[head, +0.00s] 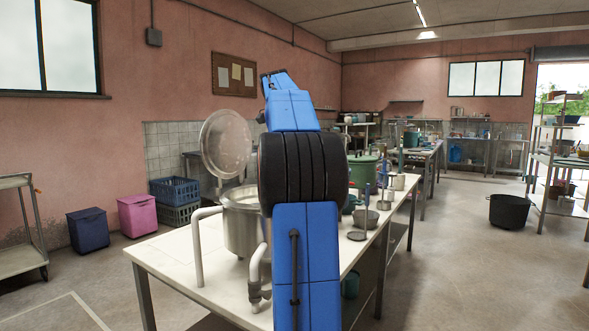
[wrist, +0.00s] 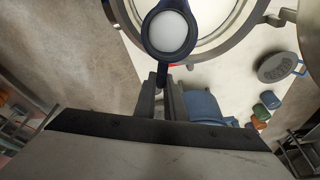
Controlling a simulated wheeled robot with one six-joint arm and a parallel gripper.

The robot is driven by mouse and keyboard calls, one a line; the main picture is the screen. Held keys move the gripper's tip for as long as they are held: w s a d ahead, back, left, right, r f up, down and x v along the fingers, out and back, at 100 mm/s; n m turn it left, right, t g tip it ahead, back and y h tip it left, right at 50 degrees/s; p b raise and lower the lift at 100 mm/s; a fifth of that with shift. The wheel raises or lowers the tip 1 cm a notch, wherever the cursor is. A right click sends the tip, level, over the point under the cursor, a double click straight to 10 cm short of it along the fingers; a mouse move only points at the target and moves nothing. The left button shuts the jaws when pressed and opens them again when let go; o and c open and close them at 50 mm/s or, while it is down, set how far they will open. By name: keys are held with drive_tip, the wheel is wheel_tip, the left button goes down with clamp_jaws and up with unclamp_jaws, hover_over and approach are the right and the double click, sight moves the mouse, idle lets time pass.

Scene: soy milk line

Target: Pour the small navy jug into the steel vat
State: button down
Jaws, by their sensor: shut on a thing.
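The small navy jug (wrist: 150,46) shows from above in the wrist view, with a round white surface of liquid inside its rim. My gripper (wrist: 163,82) is shut on its handle. The jug looks upright or nearly so and overlaps the near rim of the steel vat in that view; its height above the rim is unclear. The steel vat (head: 240,233) stands on the white table in the head view, its round lid (head: 225,145) raised. Its rim (wrist: 252,27) and pale contents also show in the wrist view. My arm hides the gripper and jug in the head view.
White pipes (head: 197,250) stand at the vat's near side. A green pot (head: 362,171) and several utensils are farther along the table (head: 175,265). A grey round item (wrist: 277,68) and small coloured items lie right in the wrist view. Open floor lies to the right.

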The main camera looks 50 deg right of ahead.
drive_tip(key=r+h, duration=0.2)
drive_tip(key=shift+w+a+g+h, duration=0.1)
drive_tip(key=shift+a+g+h, duration=0.2)
drive_tip(key=shift+g+h, duration=0.1)
drive_tip(key=shift+d, duration=0.15)
drive_tip(key=shift+a+r+h, duration=0.1)
drive_tip(key=shift+a+h, duration=0.3)
drive_tip(key=shift+h, duration=0.1)
drive_tip(key=shift+w+a+r+g+h, duration=0.1)
drive_tip(key=shift+a+r+g+h, duration=0.15)
drive_tip(key=shift+h, duration=0.3)
drive_tip(key=shift+a+r+g+h, duration=0.15)
drive_tip(key=shift+a+g+h, duration=0.15)
drive_tip(key=shift+h, duration=0.25)
drive_tip(key=shift+a, duration=0.1)
drive_tip(key=shift+w+a+r+g+h, duration=0.1)
drive_tip(key=shift+w+a+g+h, duration=0.15)
drive_tip(key=shift+a+h, duration=0.45)
drive_tip(key=shift+w+a+g+h, duration=0.1)
drive_tip(key=shift+a+g+h, duration=0.15)
drive_tip(key=shift+h, duration=0.75)
drive_tip(key=shift+a, duration=0.1)
drive_tip(key=shift+a, duration=0.1)
